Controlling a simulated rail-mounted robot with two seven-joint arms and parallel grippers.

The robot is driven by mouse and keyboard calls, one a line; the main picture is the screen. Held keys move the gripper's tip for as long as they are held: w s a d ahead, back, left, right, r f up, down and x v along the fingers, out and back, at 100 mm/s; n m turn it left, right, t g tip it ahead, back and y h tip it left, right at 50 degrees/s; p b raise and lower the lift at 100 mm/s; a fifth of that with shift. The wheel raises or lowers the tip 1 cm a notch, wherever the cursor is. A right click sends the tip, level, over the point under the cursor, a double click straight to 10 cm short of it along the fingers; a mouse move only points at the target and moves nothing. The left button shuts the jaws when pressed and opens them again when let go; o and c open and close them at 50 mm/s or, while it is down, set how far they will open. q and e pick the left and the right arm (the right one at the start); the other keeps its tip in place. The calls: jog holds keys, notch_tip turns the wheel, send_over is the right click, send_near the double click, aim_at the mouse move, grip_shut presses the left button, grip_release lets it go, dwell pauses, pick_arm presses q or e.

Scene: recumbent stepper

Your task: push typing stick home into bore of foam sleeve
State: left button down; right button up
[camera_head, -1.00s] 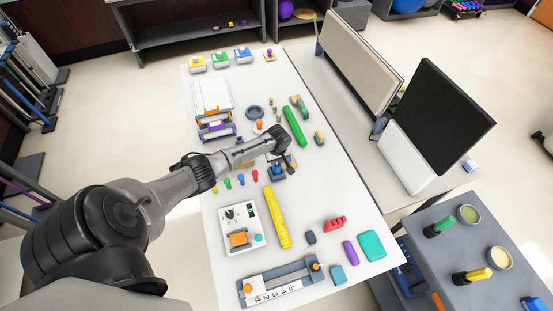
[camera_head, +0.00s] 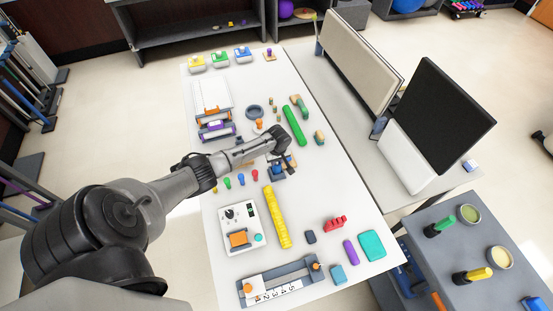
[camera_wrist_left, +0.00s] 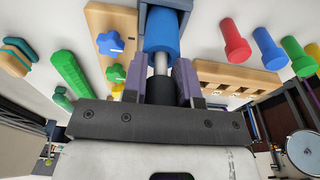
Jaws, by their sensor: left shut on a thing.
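The foam sleeve (camera_wrist_left: 162,30) is a blue cylinder in a slate-coloured holder (camera_wrist_left: 185,4), at the top middle of the left wrist view. The pale grey typing stick (camera_wrist_left: 161,63) lies in line with it, its far end meeting the sleeve's near end. How deep it sits in the bore is hidden. My left gripper (camera_wrist_left: 160,82) is shut on the stick, with a purple finger on each side. In the head view my left gripper (camera_head: 286,166) is over the blue sleeve area and hides most of it. My right gripper is in neither view.
A wooden board with a blue star knob (camera_wrist_left: 110,42) is close on the left in the wrist view. A slotted wooden block (camera_wrist_left: 235,80) and coloured pegs are on the right. In the head view a yellow bar (camera_head: 277,217) and a control box (camera_head: 241,228) lie nearer.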

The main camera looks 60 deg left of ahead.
pick_arm(q)
jog(key=shift+s+f, duration=0.1)
jog(key=shift+f, duration=0.1)
jog(key=c, duration=0.8)
grip_release()
jog(key=shift+r, duration=0.1)
jog(key=shift+d+r+p, duration=0.1)
jog(key=shift+r+p, duration=0.3)
jog(key=shift+p, duration=0.2)
jog(key=shift+d+r+p, duration=0.1)
jog(key=shift+r+p, duration=0.55)
jog(key=shift+p, duration=0.1)
jog(key=shift+d+r+p, duration=0.15)
jog(key=shift+r+p, duration=0.85)
jog(key=shift+p, duration=0.3)
jog(key=shift+d+r+p, duration=0.1)
jog(key=shift+r+p, duration=0.9)
jog(key=shift+p, duration=0.3)
